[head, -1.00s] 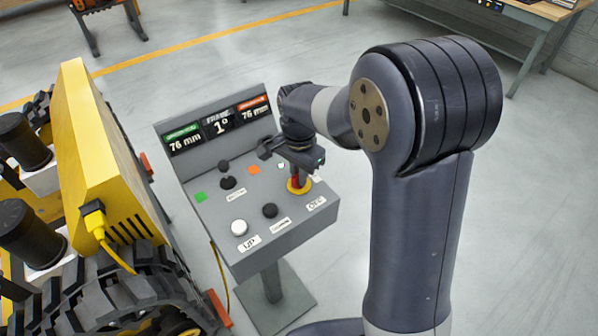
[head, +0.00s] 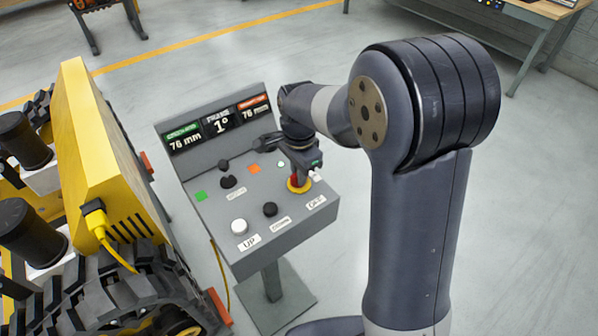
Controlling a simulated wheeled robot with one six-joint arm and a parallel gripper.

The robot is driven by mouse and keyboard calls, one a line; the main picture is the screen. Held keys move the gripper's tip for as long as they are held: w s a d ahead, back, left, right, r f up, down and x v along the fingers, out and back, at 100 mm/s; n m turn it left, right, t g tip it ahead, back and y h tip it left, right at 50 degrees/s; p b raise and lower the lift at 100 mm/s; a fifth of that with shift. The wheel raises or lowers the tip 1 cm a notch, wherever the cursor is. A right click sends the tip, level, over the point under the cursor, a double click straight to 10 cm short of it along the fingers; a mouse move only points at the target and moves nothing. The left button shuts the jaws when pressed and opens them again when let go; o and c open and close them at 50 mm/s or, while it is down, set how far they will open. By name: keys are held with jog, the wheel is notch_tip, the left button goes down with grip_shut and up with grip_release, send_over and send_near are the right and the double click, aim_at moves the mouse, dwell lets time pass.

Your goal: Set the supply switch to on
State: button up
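A red switch handle on a round yellow plate (head: 299,187) sits at the right side of the grey control panel (head: 255,222), in the head view. A small label (head: 315,202) beside it seems to read OFF. My gripper (head: 300,174) points down right over the red handle and hides most of it. The fingers are too small and overlapped to show whether they are open or grip the handle.
The panel also carries a white button (head: 239,227) labelled UP, a black button (head: 270,210), a black knob (head: 228,182) and a display (head: 217,123). A yellow tracked carrier (head: 105,160) stands close on the left.

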jog(key=o, duration=0.5)
jog(key=shift+c, duration=0.2)
notch_tip(320, 180, up, 11)
jog(key=shift+f, duration=0.2)
notch_tip(320, 180, down, 11)
jog(key=shift+r, duration=0.1)
dwell(0.6)
jog(key=shift+n, duration=0.3)
jog(key=shift+r, duration=0.1)
